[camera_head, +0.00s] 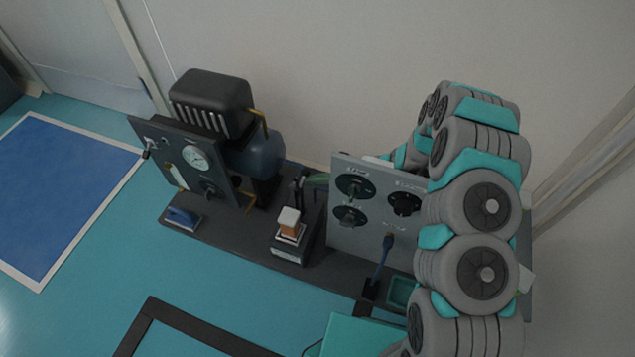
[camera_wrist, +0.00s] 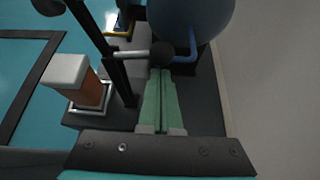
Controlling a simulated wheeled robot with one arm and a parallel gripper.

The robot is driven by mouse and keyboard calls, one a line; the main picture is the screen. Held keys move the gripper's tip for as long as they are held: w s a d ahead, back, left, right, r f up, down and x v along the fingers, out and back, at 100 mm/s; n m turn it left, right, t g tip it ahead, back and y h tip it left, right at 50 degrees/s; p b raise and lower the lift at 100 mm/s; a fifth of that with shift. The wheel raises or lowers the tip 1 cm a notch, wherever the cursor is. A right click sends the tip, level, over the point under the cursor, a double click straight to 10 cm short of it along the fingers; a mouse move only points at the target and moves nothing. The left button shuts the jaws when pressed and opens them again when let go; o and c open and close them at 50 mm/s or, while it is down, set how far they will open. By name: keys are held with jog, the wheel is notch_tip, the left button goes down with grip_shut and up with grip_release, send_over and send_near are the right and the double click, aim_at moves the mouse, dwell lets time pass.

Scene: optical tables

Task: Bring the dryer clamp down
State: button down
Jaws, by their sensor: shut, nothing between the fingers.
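The dryer clamp shows in the wrist view as a dark upright post (camera_wrist: 99,45) with a grey rod (camera_wrist: 130,55) running right to a dark round knob (camera_wrist: 162,52). My gripper (camera_wrist: 160,72), with green fingers, is shut and empty, its tips just below the knob in that view. I cannot tell whether they touch it. In the head view the clamp is a small dark shape (camera_head: 297,188) on the bench, and a green finger (camera_head: 318,180) shows just right of it. An orange block with a white top (camera_wrist: 85,80) stands on a silver-rimmed base left of the post; the head view shows it too (camera_head: 289,222).
A blue tank (camera_head: 262,155) and black compressor (camera_head: 211,97) stand behind a gauge panel (camera_head: 190,160) at left. A grey panel with dials (camera_head: 372,205) stands at right, partly hidden by my arm. A wall lies behind.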

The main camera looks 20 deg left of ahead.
aim_at(308, 174)
jog(key=shift+r+b, duration=0.7)
jog(key=shift+r, duration=0.15)
dwell(0.6)
jog(key=shift+r, duration=0.1)
jog(key=shift+s+r+b, duration=0.25)
jog(key=shift+r+b, duration=0.3)
jog(key=shift+r, duration=0.25)
jog(key=v, duration=0.7)
jog(key=shift+d+r, duration=0.2)
jog(key=shift+d, duration=0.1)
dwell(0.5)
